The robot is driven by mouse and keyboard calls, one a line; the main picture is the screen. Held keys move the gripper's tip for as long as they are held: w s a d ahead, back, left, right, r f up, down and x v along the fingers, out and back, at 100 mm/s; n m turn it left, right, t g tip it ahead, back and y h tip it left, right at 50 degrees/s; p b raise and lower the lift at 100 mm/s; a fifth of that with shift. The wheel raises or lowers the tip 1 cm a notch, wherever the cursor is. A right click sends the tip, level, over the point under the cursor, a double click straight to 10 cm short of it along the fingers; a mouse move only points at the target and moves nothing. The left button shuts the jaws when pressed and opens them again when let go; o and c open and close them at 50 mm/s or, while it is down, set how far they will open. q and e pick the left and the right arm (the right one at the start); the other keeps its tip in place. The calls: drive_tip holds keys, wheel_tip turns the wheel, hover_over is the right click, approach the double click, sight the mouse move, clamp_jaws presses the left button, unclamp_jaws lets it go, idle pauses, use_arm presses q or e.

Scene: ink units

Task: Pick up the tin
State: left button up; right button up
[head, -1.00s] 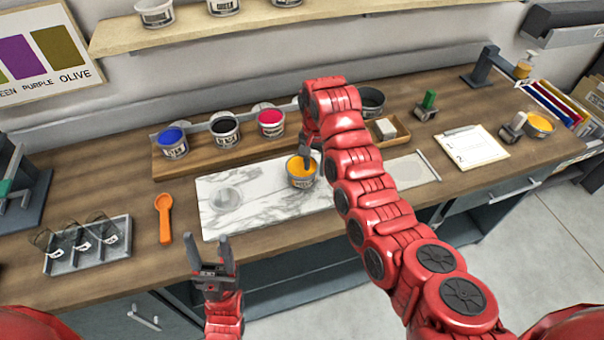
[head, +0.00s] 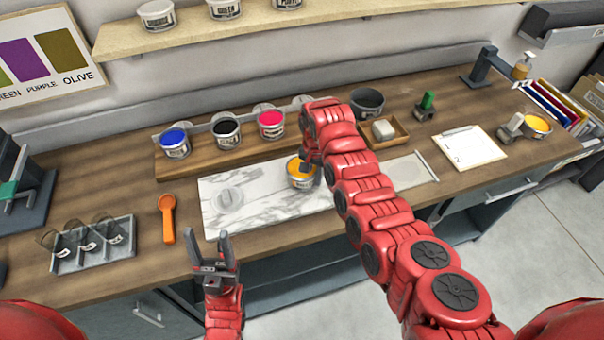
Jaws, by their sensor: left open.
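A small tin with orange-yellow ink (head: 298,180) stands upright on the white marble slab (head: 270,210). My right gripper (head: 308,172) is down at the tin, with a dark finger at its right side. The other finger is hidden, so I cannot tell whether the jaws are closed on the tin. My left gripper (head: 209,246) is open and empty in front of the slab's left front corner, pointing away from me.
Tins of blue (head: 174,143), black (head: 227,131) and magenta ink (head: 271,124) stand on a wooden riser behind the slab. An orange spoon (head: 167,218) and a grey tray (head: 93,262) lie left. A clipboard (head: 469,155) and another yellow tin (head: 537,126) are right.

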clamp_jaws()
idle(1.1)
